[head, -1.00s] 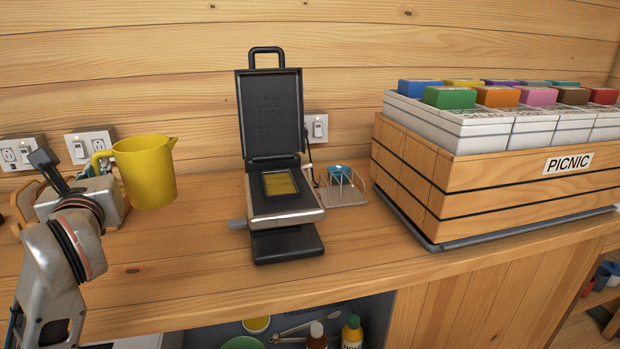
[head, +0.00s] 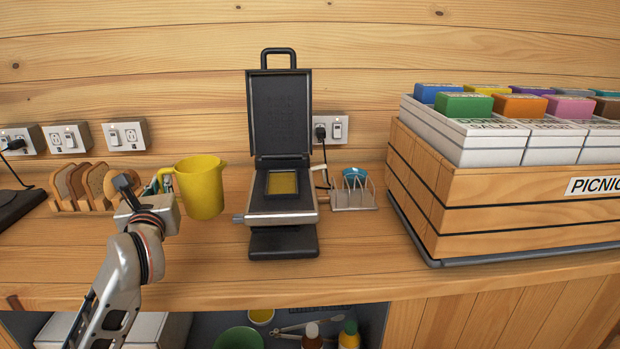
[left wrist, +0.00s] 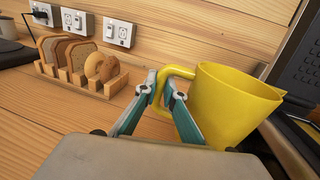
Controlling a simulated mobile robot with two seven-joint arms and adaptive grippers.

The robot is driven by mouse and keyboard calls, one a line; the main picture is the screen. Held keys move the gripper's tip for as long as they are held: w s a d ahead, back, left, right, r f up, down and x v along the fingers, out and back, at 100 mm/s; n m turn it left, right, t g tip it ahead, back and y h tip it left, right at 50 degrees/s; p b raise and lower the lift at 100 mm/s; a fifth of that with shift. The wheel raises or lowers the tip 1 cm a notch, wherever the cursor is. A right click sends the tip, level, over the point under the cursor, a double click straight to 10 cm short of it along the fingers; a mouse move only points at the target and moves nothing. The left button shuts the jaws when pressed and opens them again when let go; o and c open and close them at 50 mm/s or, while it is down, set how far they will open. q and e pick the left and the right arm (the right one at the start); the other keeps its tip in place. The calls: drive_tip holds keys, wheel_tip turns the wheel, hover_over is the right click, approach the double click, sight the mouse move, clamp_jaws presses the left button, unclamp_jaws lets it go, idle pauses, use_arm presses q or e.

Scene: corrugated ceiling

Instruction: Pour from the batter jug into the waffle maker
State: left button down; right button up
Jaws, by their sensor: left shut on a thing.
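The yellow batter jug (head: 202,187) is held upright to the left of the waffle maker in the head view. My left gripper (head: 165,184) is shut on the jug's handle. The left wrist view shows the fingers (left wrist: 160,100) at the handle, with the jug (left wrist: 226,106) to their right. The jug's contents are hidden. The black waffle maker (head: 284,205) stands open on the counter, its lid (head: 281,115) upright. My right gripper is out of view.
A toast rack with bread (head: 84,187) stands at the left. A small wire rack (head: 353,192) holding a blue item is right of the waffle maker. A large wooden picnic crate (head: 500,205) fills the right. Counter in front is clear; an open shelf (head: 205,325) lies below.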

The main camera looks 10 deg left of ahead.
use_arm(q)
drive_tip(key=shift+w+d, duration=0.2)
drive_tip(key=shift+d, duration=0.15)
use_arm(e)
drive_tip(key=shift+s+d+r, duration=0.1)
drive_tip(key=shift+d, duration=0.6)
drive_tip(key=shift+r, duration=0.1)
